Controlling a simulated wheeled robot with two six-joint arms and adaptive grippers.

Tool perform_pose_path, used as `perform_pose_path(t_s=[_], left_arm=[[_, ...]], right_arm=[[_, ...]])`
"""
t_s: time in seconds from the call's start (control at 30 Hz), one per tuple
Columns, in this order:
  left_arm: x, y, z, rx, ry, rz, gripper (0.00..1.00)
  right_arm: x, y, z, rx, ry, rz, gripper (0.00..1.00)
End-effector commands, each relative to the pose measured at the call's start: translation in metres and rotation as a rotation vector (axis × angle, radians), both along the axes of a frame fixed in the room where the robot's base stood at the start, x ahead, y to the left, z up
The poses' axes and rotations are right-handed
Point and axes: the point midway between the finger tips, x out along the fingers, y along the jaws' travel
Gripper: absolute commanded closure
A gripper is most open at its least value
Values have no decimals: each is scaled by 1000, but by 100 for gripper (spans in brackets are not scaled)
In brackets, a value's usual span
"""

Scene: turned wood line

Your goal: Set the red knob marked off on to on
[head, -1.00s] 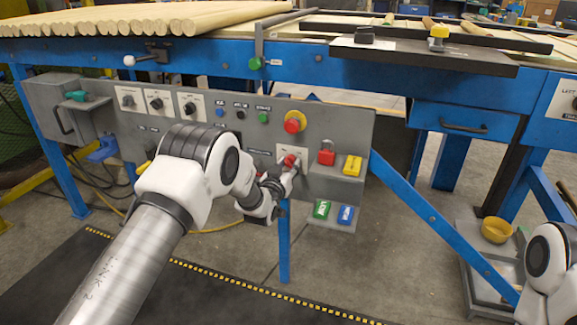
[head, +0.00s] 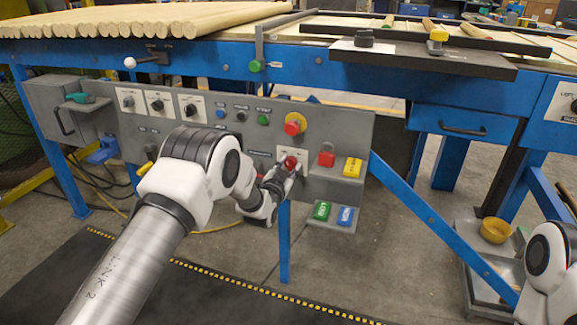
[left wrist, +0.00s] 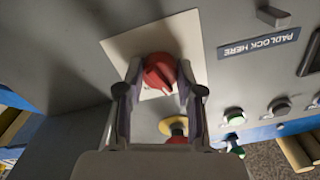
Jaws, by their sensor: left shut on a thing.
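The red knob (head: 290,161) sits on a pale plate on the grey control panel, below the red emergency button. My left gripper (head: 291,168) is at the knob, with its fingers closed on it. In the left wrist view the red knob (left wrist: 159,72) shows between the two fingertips of the left gripper (left wrist: 160,75), in front of its cream plate (left wrist: 122,48). The plate's markings are too small or covered to read, so I cannot tell the knob's setting. My right gripper is out of view; only a part of my right arm shows at the lower right.
A red emergency button (head: 294,124) on a yellow ring is just above the knob. A red padlock (head: 326,157) and a yellow block (head: 352,167) stand on a small shelf to its right. Green (head: 321,210) and blue (head: 345,215) tags lie on a lower shelf.

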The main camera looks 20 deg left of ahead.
Motion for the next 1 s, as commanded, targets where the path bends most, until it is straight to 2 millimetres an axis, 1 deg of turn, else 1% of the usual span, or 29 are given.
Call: perform_pose_path(t_s=[0.7,1.0], left_arm=[[0,0,1,678,-24,0,98],[0,0,2,929,-34,0,98]], right_arm=[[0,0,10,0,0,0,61],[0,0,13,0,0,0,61]])
